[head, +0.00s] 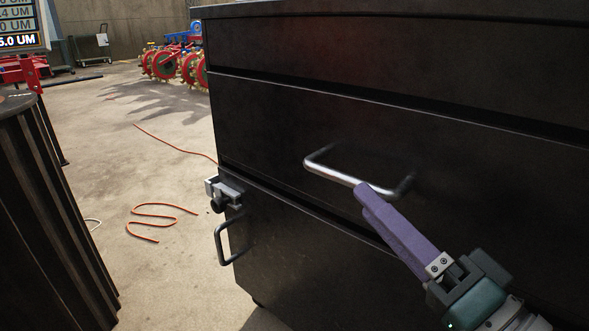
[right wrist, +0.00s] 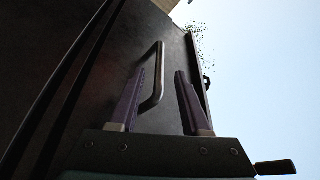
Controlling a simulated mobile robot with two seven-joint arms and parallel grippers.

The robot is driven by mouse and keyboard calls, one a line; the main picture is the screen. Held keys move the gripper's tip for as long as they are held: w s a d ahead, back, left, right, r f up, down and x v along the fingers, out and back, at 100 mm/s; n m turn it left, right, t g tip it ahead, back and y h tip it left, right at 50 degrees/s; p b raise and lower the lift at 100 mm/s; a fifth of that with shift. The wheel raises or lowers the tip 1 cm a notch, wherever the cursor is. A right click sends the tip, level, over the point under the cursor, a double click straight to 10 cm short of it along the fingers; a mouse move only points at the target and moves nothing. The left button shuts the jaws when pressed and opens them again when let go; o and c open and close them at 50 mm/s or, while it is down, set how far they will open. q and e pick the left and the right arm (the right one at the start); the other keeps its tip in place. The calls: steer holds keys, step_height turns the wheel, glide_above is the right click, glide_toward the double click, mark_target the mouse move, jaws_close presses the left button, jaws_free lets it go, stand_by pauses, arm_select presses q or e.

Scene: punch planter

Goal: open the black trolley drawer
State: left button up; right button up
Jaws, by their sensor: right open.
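The black trolley (head: 290,215) fills the right half of the head view. Its middle drawer front (head: 260,115) carries a silver bar handle (head: 330,174) and looks flush with the trolley face. My right gripper (head: 366,194), with purple fingers, is at the handle and covers part of its bar. In the right wrist view the handle (right wrist: 157,75) shows between the two spread fingers of the right gripper (right wrist: 160,72), nearer the left finger. The gripper is open; contact with the bar cannot be told. My left gripper is not in view.
A lower side handle (head: 222,240) and a small clamp-like latch (head: 222,192) stick out at the trolley's left edge. A dark ribbed drum (head: 50,210) stands at the left. An orange cord (head: 150,212) lies on the otherwise open floor. Red wheeled machinery (head: 165,64) stands behind.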

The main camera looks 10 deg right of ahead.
mark_target(344, 174)
steer(key=b+x, duration=0.1)
steer(key=x, duration=0.4)
steer(key=shift+w+a, duration=0.1)
steer(key=shift+w, duration=0.3)
steer(key=shift+w+a+r+b, duration=0.1)
steer(key=shift+w+r+b, duration=0.05)
steer(key=shift+w+b, duration=0.15)
steer(key=c, duration=0.7)
jaws_close()
